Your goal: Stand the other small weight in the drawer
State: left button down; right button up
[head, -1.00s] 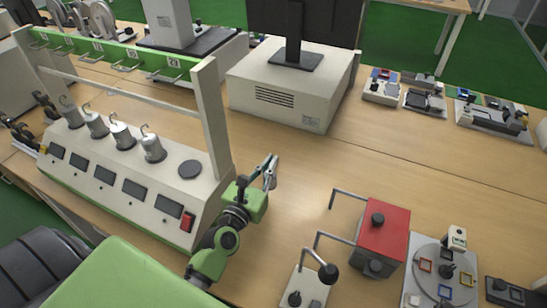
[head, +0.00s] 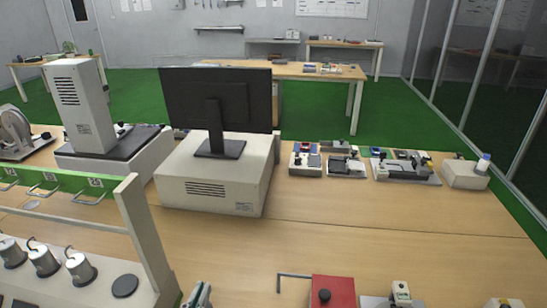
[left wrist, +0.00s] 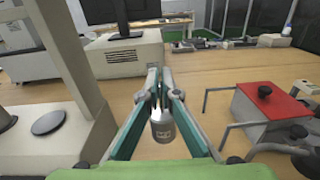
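My left gripper (left wrist: 165,72) has its fingers close together, with a small grey metal weight (left wrist: 162,131) between them, seemingly held by its top. In the head view only the tip of this gripper (head: 200,296) shows at the bottom edge, and the weight is hidden there. Three other hooked weights (head: 43,261) stand on the tester at the lower left. A dark round pad (head: 125,286) to their right is bare; it also shows in the left wrist view (left wrist: 50,122). I cannot make out a drawer in either view. My right gripper is not in view.
The tester's pale post (head: 147,233) rises left of my gripper. A red-topped box (head: 332,290) with a bent rod stands to the right. A monitor (head: 215,105) on a white cabinet (head: 213,182) is behind. The bench (head: 330,228) between is clear.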

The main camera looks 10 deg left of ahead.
pick_arm(q)
jog(key=s+d+r, duration=0.3)
jog(key=d+r, duration=0.1)
jog(key=shift+s, duration=0.25)
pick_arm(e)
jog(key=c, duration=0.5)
pick_arm(q)
jog(key=shift+s+f, duration=0.1)
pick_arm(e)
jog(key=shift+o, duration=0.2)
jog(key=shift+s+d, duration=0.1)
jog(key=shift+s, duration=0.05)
